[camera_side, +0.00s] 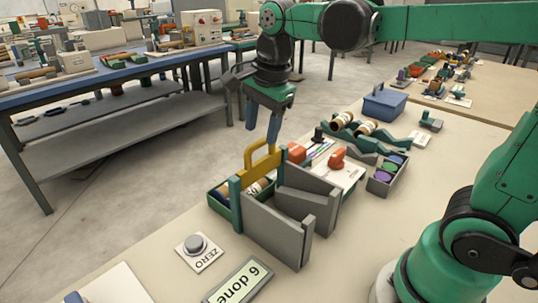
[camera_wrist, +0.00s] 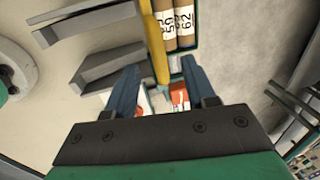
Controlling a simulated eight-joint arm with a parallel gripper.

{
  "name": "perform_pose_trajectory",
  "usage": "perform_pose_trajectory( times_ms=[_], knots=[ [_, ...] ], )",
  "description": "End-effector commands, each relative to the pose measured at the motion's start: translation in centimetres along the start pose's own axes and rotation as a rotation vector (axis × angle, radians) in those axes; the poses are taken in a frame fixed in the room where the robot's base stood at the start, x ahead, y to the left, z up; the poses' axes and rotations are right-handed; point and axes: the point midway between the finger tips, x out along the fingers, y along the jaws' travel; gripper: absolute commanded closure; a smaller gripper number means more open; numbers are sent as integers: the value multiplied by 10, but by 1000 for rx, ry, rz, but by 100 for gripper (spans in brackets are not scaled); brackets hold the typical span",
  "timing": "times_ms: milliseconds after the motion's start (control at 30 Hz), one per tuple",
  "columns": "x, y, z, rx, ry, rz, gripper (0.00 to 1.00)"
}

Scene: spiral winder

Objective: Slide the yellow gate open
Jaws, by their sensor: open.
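The yellow gate (camera_side: 247,160) stands between two teal posts, with a raised loop handle on its top edge. It also shows in the wrist view (camera_wrist: 157,45) as a yellow bar running down between my fingers. My gripper (camera_side: 263,136) points down at the handle, its two blue fingers apart. In the wrist view my gripper (camera_wrist: 161,78) has one finger to each side of the bar's near end, with gaps visible. I cannot tell whether a finger touches the handle.
Grey panels (camera_side: 275,232) stand right beside the gate. A green tray (camera_side: 219,206) with labelled rolls lies behind it. A ZERO button (camera_side: 196,246) and a "6 done" display (camera_side: 240,282) are in front. A blue box (camera_side: 385,104) and a colored-disc tray (camera_side: 376,184) stand farther right.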

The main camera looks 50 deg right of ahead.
Motion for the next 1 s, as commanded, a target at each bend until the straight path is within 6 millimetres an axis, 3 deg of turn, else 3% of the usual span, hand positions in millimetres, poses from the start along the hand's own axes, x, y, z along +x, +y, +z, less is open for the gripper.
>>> perform_pose_trajectory(
  times_ms=[300,700,867,1000],
  knots=[
    [-33,0,0,0,0,-1,51],
    [-34,2,0,-35,0,-10,51],
    [-22,16,1,-334,17,-91,51],
    [-2,36,2,-770,85,-201,51]
  ],
)
